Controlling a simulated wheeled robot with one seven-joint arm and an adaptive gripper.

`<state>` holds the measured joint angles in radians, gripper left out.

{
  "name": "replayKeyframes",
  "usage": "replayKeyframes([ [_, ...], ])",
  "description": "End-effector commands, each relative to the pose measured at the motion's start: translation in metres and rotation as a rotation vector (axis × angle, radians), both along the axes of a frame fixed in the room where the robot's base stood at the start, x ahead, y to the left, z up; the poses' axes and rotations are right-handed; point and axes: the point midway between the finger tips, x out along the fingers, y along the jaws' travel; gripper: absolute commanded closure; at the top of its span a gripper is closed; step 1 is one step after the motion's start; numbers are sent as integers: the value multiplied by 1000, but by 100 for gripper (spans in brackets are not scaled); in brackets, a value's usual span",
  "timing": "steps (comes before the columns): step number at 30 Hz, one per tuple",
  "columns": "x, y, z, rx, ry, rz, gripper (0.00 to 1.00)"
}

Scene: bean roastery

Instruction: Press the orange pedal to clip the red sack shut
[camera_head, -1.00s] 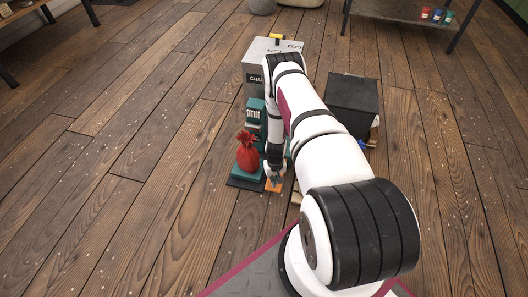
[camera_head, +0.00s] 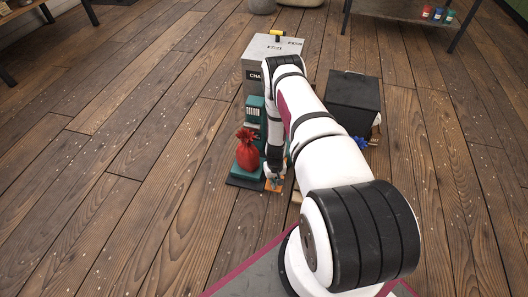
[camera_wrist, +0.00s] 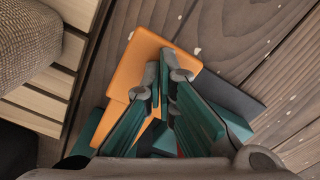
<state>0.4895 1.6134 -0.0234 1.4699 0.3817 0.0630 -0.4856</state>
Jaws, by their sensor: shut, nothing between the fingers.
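The red sack (camera_head: 247,154) stands upright with a gathered neck on the teal clipping machine (camera_head: 254,113), left of my gripper. The orange pedal (camera_head: 276,186) lies low beside the sack, at the right of the machine's dark base. My gripper (camera_head: 273,183) points down at the pedal and partly hides it. In the wrist view my fingers (camera_wrist: 167,66) are shut and empty, with their tips over the orange pedal (camera_wrist: 133,68). I cannot tell whether the tips touch it. The sack is almost wholly hidden in the wrist view.
A grey box-shaped cabinet (camera_head: 266,63) stands behind the machine. A black bin (camera_head: 353,100) stands to the right, beyond my arm. In the wrist view a woven sack (camera_wrist: 28,38) lies on a slatted wooden pallet (camera_wrist: 72,45). The plank floor at left is clear.

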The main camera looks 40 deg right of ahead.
Motion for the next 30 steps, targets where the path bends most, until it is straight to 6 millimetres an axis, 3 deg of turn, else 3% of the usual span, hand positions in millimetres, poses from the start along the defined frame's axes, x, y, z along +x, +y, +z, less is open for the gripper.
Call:
replayKeyframes([
  [14, 0, 0, -4, 0, 0, -1, 100],
  [30, -1, 0, -24, 0, 1, -2, 100],
])
